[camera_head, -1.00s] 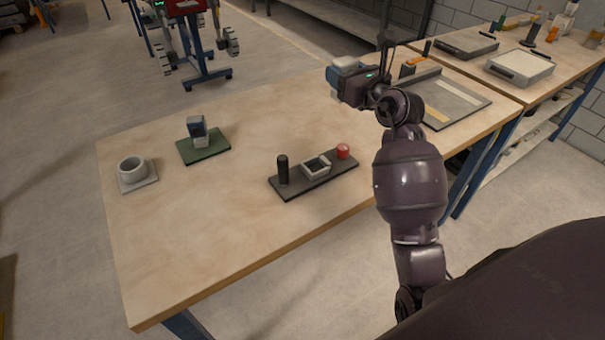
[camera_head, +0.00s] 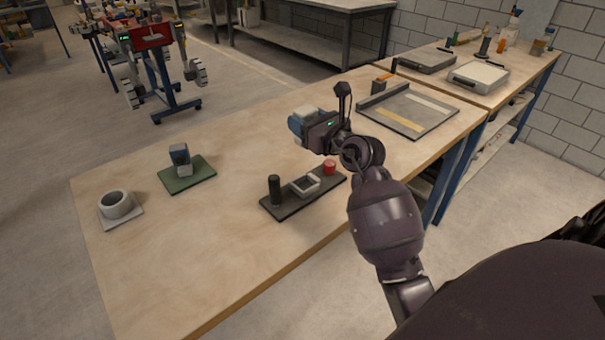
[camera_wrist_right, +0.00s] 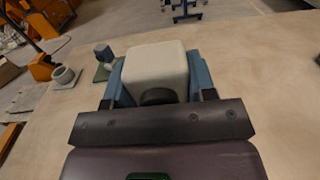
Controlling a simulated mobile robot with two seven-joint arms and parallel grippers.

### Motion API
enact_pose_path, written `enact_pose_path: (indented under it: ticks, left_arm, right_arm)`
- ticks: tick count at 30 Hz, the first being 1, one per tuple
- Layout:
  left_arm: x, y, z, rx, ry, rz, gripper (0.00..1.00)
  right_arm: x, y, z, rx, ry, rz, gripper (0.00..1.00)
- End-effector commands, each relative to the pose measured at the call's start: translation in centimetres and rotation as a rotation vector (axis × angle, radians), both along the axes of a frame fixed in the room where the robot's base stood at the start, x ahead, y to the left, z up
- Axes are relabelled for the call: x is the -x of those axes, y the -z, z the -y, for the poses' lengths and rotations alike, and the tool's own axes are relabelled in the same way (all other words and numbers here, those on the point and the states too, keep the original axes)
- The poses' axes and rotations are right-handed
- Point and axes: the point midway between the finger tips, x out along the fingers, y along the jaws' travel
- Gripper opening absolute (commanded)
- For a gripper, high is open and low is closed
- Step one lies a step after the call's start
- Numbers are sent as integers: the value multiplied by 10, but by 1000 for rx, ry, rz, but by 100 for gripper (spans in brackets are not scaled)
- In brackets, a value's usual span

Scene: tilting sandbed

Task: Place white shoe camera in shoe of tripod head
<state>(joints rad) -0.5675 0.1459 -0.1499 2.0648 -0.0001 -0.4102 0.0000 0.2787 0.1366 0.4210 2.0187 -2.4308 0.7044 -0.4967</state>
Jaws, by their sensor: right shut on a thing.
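The white camera (camera_wrist_right: 157,65), a pale block with a dark round part facing the wrist, sits between the blue fingers of my right gripper (camera_wrist_right: 160,82). The gripper is shut on it. In the head view my right gripper (camera_head: 305,122) holds it above the table, behind the tripod head. The tripod head is a dark plate (camera_head: 290,207) with a black upright handle (camera_head: 274,189), a square grey open-topped shoe (camera_head: 304,184) and a red knob (camera_head: 329,167). The shoe looks empty. My left gripper is not in view.
On the table (camera_head: 220,240), a blue-grey device (camera_head: 180,159) stands on a green mat (camera_head: 201,174), and a grey ring (camera_head: 116,204) lies on a pale plate at left. A shallow tray (camera_head: 408,108) lies at the back right. The table's front middle is clear.

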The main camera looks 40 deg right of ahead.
Motion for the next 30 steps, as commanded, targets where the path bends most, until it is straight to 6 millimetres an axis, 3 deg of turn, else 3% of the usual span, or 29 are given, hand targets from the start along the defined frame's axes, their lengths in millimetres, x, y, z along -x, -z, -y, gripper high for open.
enact_pose_path:
  ticks: [1, 9, 17, 24, 30]
  left_arm:
    - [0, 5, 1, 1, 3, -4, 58]
    - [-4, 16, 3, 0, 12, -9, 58]
    - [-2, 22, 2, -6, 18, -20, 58]
    - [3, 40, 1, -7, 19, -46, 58]
    - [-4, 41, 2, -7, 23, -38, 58]
  right_arm:
    - [0, 19, 0, 0, 0, -10, 23]
    - [0, 72, 0, 2, 0, -9, 23]
    - [0, 87, 0, 1, 0, -1, 23]
    - [0, 129, 0, 2, 0, -11, 23]
    - [0, 142, 0, 1, 1, -3, 23]
